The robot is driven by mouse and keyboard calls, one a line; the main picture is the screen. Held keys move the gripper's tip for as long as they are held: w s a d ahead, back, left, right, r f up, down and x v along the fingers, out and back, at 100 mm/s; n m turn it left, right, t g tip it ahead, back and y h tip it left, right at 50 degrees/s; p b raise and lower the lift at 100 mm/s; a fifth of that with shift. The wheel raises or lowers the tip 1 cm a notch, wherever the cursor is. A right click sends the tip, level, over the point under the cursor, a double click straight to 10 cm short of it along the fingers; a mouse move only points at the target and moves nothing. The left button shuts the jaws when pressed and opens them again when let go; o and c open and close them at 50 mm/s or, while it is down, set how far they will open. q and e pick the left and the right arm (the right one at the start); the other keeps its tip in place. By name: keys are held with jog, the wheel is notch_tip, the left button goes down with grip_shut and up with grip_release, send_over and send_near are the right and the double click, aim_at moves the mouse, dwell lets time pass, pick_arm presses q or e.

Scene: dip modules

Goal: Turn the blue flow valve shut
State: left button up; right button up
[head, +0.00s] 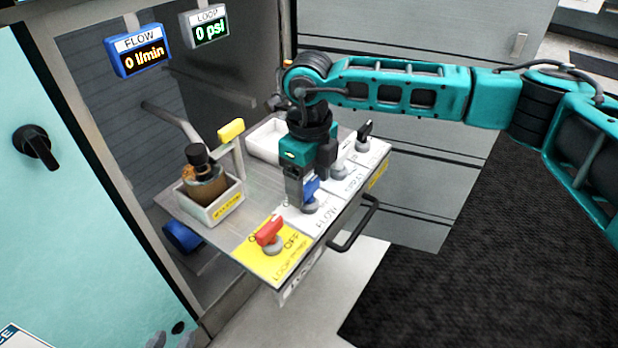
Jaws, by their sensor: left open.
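The blue flow valve (311,187) is a small blue lever on a grey round base, on the white FLOW label of the panel (225,237). The other finger's contact is hidden, so I cannot tell whether the jaws grip the lever. The blue FLOW display (138,51) reads 0 l/min.
A red-handled valve (270,231) sits on the yellow label in front, and a black-handled valve (364,132) at the back. A yellow lever (231,131) rises beside a tray (227,205) holding a brown, black-capped item. The LOOP display (204,25) reads 0 psi. A black handle (357,226) juts out.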

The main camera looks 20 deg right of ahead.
aim_at(309, 183)
jog(key=shift+o, duration=0.9)
notch_tip(309, 183, up, 13)
jog(key=p, duration=0.2)
